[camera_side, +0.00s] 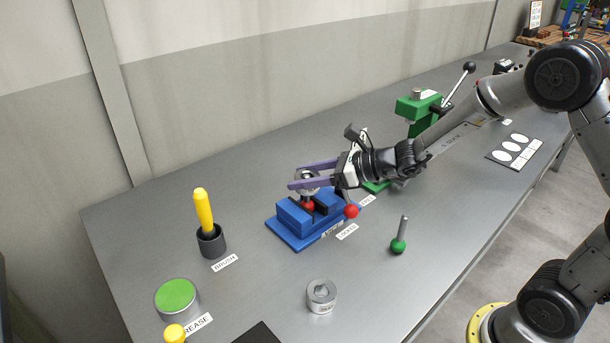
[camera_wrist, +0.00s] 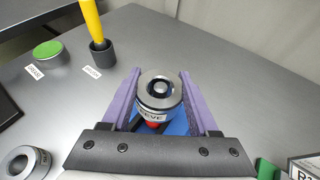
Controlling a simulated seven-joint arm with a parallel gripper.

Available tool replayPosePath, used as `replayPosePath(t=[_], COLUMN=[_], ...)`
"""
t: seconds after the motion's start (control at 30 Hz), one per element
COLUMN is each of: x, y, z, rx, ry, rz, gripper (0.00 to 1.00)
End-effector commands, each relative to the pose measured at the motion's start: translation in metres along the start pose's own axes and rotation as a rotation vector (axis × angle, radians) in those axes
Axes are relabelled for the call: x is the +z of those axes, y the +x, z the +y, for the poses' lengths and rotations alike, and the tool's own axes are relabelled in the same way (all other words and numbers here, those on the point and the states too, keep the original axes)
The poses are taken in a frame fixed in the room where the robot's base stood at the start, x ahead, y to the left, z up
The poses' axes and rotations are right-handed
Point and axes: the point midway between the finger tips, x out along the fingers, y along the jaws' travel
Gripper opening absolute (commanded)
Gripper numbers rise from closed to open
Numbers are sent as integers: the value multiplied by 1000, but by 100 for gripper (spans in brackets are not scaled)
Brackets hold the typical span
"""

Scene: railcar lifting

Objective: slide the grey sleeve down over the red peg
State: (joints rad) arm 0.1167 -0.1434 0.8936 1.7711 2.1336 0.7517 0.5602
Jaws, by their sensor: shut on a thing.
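The grey sleeve (camera_side: 309,183) is a short metal ring held upright between the purple fingers of my gripper (camera_side: 297,178). My gripper is shut on it, and in the wrist view the fingers lie on either side of the sleeve (camera_wrist: 161,95). The red peg (camera_side: 308,205) stands in the blue vise (camera_side: 293,219), its red part showing just below the sleeve. In the wrist view a grey pin end (camera_wrist: 160,88) shows inside the sleeve's hole. How far down the sleeve sits around the pin is hidden by its wall.
A yellow brush in a dark cup (camera_side: 211,242) and a green-topped grease tin (camera_side: 176,297) are at left. A green press (camera_side: 418,110) stands behind my wrist.

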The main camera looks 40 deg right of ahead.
Motion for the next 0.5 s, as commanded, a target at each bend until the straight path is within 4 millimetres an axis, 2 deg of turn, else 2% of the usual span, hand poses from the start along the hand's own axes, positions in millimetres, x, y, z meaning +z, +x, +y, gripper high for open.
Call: replayPosePath(t=[0.5], x=[-6], y=[3], z=[0], rx=[0], ry=[1], rz=[-4], gripper=[0])
